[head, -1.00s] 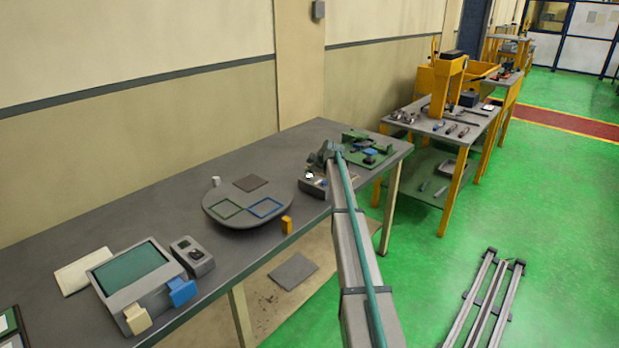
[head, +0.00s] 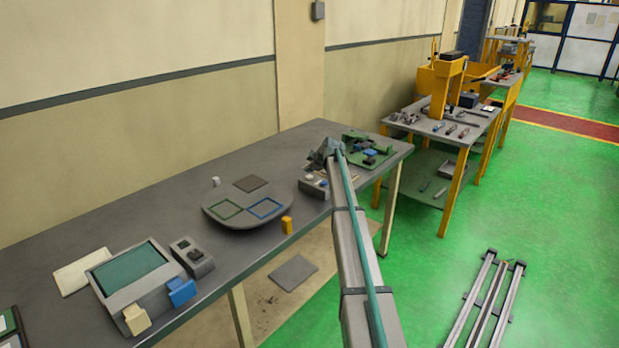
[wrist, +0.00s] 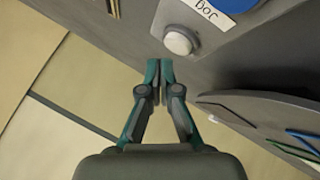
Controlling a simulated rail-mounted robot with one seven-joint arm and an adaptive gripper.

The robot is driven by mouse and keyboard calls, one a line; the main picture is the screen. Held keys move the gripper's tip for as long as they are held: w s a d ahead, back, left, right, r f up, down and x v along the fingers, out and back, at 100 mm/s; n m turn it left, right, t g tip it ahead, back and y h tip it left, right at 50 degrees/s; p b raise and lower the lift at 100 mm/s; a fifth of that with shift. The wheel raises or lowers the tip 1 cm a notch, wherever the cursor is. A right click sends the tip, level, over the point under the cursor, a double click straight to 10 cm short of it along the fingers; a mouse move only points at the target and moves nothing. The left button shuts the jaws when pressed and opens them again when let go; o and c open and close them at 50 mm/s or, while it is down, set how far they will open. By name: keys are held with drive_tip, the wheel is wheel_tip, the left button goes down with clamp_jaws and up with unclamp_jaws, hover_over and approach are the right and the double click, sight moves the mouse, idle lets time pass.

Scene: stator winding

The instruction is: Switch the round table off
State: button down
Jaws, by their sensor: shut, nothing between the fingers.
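The round table (head: 222,217) is a grey disc on the long bench, with a green-outlined square, a blue-outlined square and a brown square on top. Its edge also shows at the right of the wrist view (wrist: 245,108). A small grey control box (head: 314,187) stands to its right, close to my arm. The wrist view shows a grey panel with a pale round button (wrist: 180,40), a white label reading "Jog" and part of a blue round button (wrist: 236,4). My gripper (wrist: 160,62) is shut and empty, its fingertips just below and left of the pale button in the picture.
A yellow block (head: 286,225) stands at the bench's front edge by the round table. A small white cylinder (head: 215,182) stands behind it. A green fixture (head: 368,150) is beyond my arm. A grey unit with a green screen (head: 130,270) is at left.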

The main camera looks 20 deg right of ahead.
sight(310, 177)
drive_tip(key=shift+r, duration=0.2)
drive_tip(key=shift+r, duration=2.85)
